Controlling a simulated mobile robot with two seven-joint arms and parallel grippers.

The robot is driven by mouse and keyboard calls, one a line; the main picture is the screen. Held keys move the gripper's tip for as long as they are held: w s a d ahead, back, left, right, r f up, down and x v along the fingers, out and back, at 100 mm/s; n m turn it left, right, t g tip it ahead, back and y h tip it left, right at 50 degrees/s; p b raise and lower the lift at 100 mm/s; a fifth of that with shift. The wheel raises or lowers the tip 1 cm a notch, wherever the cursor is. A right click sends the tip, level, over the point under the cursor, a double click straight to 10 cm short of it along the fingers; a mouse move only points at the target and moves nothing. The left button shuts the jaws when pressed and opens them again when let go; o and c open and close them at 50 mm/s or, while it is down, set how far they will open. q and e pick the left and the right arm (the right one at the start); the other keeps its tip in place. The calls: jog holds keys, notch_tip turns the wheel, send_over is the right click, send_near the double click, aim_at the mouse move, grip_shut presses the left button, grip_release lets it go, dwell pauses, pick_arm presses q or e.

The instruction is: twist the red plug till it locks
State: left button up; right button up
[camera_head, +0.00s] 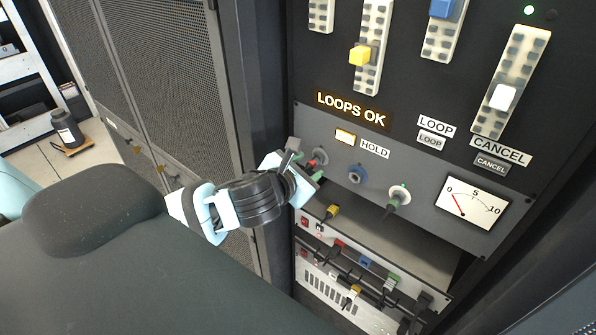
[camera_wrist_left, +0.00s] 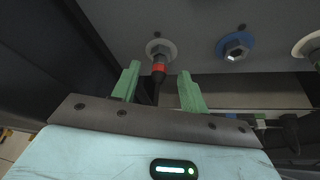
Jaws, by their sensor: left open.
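The red plug (camera_wrist_left: 158,69) sits at a pale round socket on the grey panel, with a dark cable hanging below it. In the head view the plug (camera_head: 320,155) is partly hidden by my left gripper (camera_head: 308,168). In the left wrist view my left gripper (camera_wrist_left: 160,88) is open. Its green fingers stand on either side of the plug and cable, with gaps between. I cannot tell whether the plug is locked. My right gripper is not in view.
A meter (camera_head: 471,203) is farther right. An open shelf (camera_head: 385,240) lies below. A mesh door (camera_head: 165,80) stands left.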

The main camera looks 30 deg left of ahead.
pick_arm(q)
jog(key=shift+x, duration=1.05)
jog(key=shift+c, duration=0.3)
grip_shut()
jog(key=m+y, duration=0.1)
jog(key=m, duration=0.1)
jog(key=shift+d+f+m+t+y, duration=0.1)
jog(key=shift+d+m+t+y, duration=0.1)
jog(key=shift+m+t+y, duration=0.15)
jog(key=shift+m+y, duration=0.25)
jog(key=shift+m, duration=0.1)
jog(key=shift+d+f+m+t+y, duration=0.15)
jog(key=shift+m+t+y, duration=0.3)
jog(key=shift+m, duration=0.45)
jog(key=shift+f+m+t+y, duration=0.1)
jog(key=shift+m+t+y, duration=0.3)
jog(key=shift+m, duration=0.5)
